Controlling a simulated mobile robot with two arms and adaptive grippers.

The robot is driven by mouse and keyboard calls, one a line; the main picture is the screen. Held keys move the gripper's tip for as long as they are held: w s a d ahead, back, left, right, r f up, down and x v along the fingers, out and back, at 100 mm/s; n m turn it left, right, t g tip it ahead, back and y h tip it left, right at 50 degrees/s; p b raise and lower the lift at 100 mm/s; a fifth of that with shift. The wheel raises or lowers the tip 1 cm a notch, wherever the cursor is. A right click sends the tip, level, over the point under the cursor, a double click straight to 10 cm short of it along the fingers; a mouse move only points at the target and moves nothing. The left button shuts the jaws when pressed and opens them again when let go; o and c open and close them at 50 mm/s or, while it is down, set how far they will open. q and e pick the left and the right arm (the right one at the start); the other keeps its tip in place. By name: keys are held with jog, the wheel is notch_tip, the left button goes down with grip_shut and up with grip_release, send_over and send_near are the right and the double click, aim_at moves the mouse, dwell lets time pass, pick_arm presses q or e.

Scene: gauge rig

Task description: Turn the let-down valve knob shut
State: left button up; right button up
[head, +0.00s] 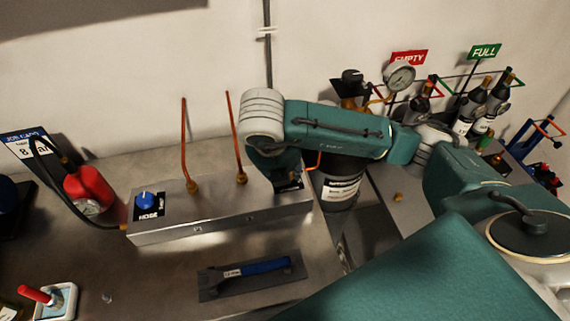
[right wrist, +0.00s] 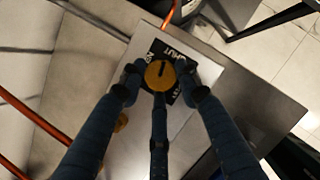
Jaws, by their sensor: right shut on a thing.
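The let-down valve knob (right wrist: 158,80) is a round yellow knob with a dark pointer line, on a black label plate (right wrist: 176,52). Part of the label's lettering, SHUT, shows beside the knob in the right wrist view. My right gripper (right wrist: 160,74) is shut on the knob, with its dark fingers around the rim. In the head view the knob is hidden behind my right wrist, at the right end of the metal manifold box (head: 225,218). My left gripper is not in view.
A blue HOSE knob (head: 146,199) sits at the box's left end. Two copper tubes rise from the box top. A dark cylinder (head: 338,190) and a pressure gauge (head: 399,76) stand to the right. A blue-handled tool (head: 252,270) lies in front.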

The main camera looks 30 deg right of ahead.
jog(key=shift+w+d+r+m+g+h+p, duration=0.15)
jog(key=shift+r+m+h+p, duration=0.05)
jog(key=shift+m+p, duration=0.35)
jog(key=shift+w+d+r+m+g+h+p, duration=0.1)
jog(key=shift+w+r+m+g+h+p, duration=0.1)
jog(key=shift+m+p, duration=0.35)
jog(key=o, duration=1.1)
jog(key=shift+s, duration=0.1)
jog(key=shift+s+d+f, duration=0.1)
jog(key=shift+f, duration=0.05)
